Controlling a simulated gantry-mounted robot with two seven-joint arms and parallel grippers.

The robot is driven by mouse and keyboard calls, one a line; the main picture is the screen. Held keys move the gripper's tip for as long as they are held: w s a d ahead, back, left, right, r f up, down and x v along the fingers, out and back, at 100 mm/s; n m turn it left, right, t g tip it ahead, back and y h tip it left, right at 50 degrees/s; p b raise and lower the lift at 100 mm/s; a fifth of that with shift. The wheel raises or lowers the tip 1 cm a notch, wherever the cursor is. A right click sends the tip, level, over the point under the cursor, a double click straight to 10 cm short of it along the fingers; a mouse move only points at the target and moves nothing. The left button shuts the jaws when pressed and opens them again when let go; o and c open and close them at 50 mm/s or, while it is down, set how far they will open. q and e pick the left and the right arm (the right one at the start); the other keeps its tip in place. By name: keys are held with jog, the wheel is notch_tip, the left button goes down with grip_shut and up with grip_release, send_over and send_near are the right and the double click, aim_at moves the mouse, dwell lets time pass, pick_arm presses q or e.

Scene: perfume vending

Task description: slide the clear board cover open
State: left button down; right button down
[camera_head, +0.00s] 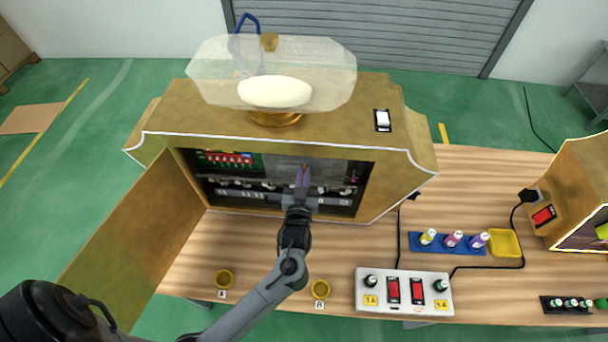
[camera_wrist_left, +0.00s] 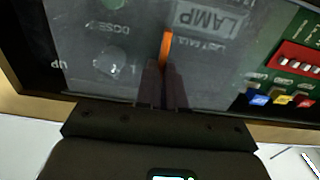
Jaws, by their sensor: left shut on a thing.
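The clear board cover (camera_head: 283,165) is a greyish see-through panel inside the open golden cabinet, over the middle of its upper board. In the left wrist view the cover (camera_wrist_left: 100,75) lies over part of the board, with "LAMP" and "DOSE" lettering showing through, upside down. An orange tab (camera_wrist_left: 166,46) stands on it. My left gripper (camera_head: 303,170) reaches into the cabinet and is shut on the orange tab; its fingers also show in the left wrist view (camera_wrist_left: 163,85). My right gripper is not in view.
A green circuit board with a red switch block (camera_wrist_left: 298,57) is uncovered beside the cover. The cabinet door (camera_head: 135,240) hangs open at left. A switch box (camera_head: 403,291), a blue bottle tray (camera_head: 450,244) and a yellow dish (camera_head: 505,243) stand on the wooden table.

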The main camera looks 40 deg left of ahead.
pick_arm(q)
jog(key=shift+w+d, duration=0.1)
jog(key=shift+d, duration=0.1)
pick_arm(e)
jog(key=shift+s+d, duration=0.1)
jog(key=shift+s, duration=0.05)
pick_arm(q)
jog(key=c, duration=1.2)
grip_release()
jog(key=shift+w+d, duration=0.15)
jog(key=shift+c, duration=0.2)
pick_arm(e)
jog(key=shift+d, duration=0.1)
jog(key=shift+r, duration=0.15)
